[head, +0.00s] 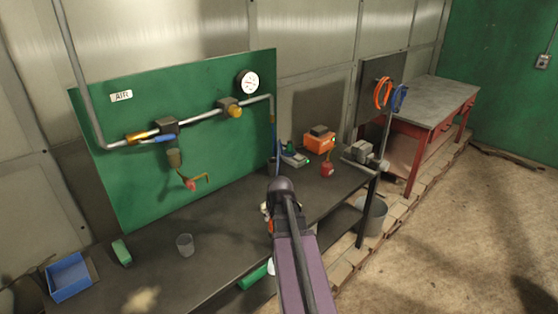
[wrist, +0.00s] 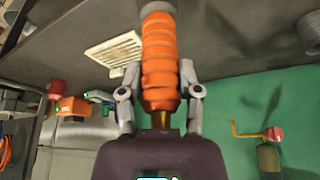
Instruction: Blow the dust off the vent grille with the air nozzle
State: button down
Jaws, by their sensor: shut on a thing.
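In the wrist view, my gripper (wrist: 158,92) is shut on an orange ribbed piece (wrist: 158,60) with a brass end near my palm and a grey end pointing away. It looks like the air nozzle. The cream slotted vent grille (wrist: 113,50) lies on the dark bench top, left of the nozzle in the picture and apart from it. Whether dust lies on its slats is too small to tell. In the head view, my arm hides most of the gripper and the nozzle, and I cannot make out the grille.
A green panel (head: 222,140) carries air pipes, valves and a gauge (head: 248,82). A pale patch (head: 140,299) marks the front left.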

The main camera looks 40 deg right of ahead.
jog(key=w+d+r+n+p, duration=0.1)
jog(key=w+d+r+p, duration=1.1)
jog(key=shift+r+n+y, duration=0.2)
jog(key=shift+n+y, duration=0.1)
jog(key=shift+f, duration=0.15)
jog(key=shift+f+b, duration=2.65)
jog(key=shift+b, duration=0.15)
jog(key=shift+d, duration=0.2)
jog(key=shift+w+d, duration=0.15)
jog(key=shift+d, duration=2.2)
jog(key=shift+w+d, duration=0.2)
jog(key=shift+d, duration=1.75)
